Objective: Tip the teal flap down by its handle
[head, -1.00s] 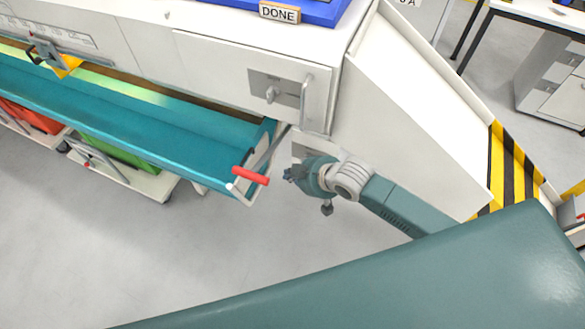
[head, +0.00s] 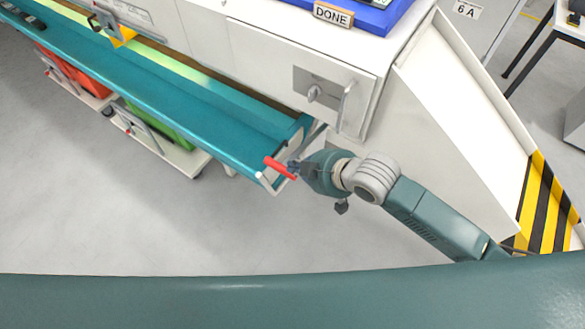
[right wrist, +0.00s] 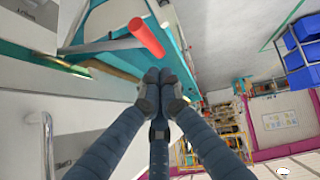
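The teal flap (head: 180,98) is a long panel jutting out along the front of the white bench in the head view, with a bracket at its right end. Its red handle (head: 280,168) sticks out at that end and shows in the right wrist view (right wrist: 147,37) just beyond my fingertips. My right gripper (head: 294,167) is at the handle's right end in the head view. In the right wrist view its fingers (right wrist: 158,76) are together with nothing visible between them. Whether they touch the handle I cannot tell. My left gripper is not in view.
The white bench has a latch panel (head: 318,88) and a metal pull bar (head: 346,106) just above my right gripper. A sloped white side panel (head: 465,130) stands to the right. Carts with orange (head: 88,77) and green bins stand below the flap. The floor in front is clear.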

